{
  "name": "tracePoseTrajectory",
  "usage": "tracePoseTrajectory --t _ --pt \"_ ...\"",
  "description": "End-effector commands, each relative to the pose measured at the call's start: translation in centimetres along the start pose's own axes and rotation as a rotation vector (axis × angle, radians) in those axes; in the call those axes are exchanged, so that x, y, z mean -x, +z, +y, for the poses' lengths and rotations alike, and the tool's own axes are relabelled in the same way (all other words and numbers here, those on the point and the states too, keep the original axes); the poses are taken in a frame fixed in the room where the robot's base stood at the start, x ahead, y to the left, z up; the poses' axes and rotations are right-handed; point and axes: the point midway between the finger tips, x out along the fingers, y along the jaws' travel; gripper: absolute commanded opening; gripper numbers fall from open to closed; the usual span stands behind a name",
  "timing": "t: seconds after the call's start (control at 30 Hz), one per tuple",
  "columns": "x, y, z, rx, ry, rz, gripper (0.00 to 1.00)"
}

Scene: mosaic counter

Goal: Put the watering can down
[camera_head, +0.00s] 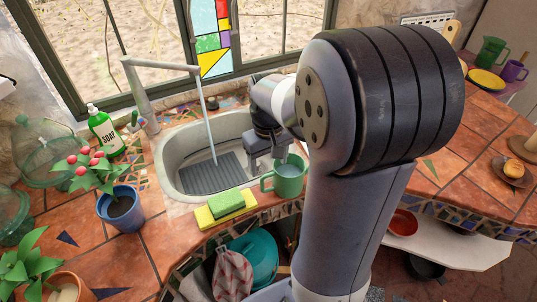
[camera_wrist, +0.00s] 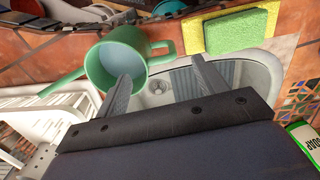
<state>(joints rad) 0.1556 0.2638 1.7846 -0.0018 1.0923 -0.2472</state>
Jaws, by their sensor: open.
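The green watering can (camera_head: 288,181) is upright at the front right edge of the sink, beside the sponges. It also shows in the wrist view (camera_wrist: 98,68), with its spout to the left and its handle to the right. My gripper (camera_wrist: 160,72) is open. In the wrist view one finger overlaps the can's open mouth, and the other is beyond the handle, so the handle appears between them. In the head view my gripper (camera_head: 268,158) is right behind the can, and my arm covers the area to its right. Contact between fingers and can cannot be told.
The sink (camera_head: 185,185) with a running tap (camera_head: 165,65) is behind. A green and yellow sponge pair (camera_head: 226,206) lies left of the can. A soap bottle (camera_head: 103,130) and a blue plant pot (camera_head: 122,208) stand farther left. An open shelf is below the counter.

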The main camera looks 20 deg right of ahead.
Motion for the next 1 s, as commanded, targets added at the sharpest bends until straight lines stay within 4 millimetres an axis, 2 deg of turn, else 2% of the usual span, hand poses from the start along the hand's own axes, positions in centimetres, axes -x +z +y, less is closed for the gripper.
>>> tracePoseTrajectory --t 0.1,0.2,0.6,0.77,1.0 --pt "1.5 -0.1 0.0 0.0 0.001 0.002 0.68" --pt "2.2 0.0 0.0 0.0 0.0 0.001 0.68" --pt "2.3 0.0 0.0 0.0 0.0 -0.001 0.68" --pt "1.0 0.0 0.0 0.0 -0.001 -0.004 0.68" --pt "-3.4 0.1 0.0 0.0 -0.002 -0.007 0.68"
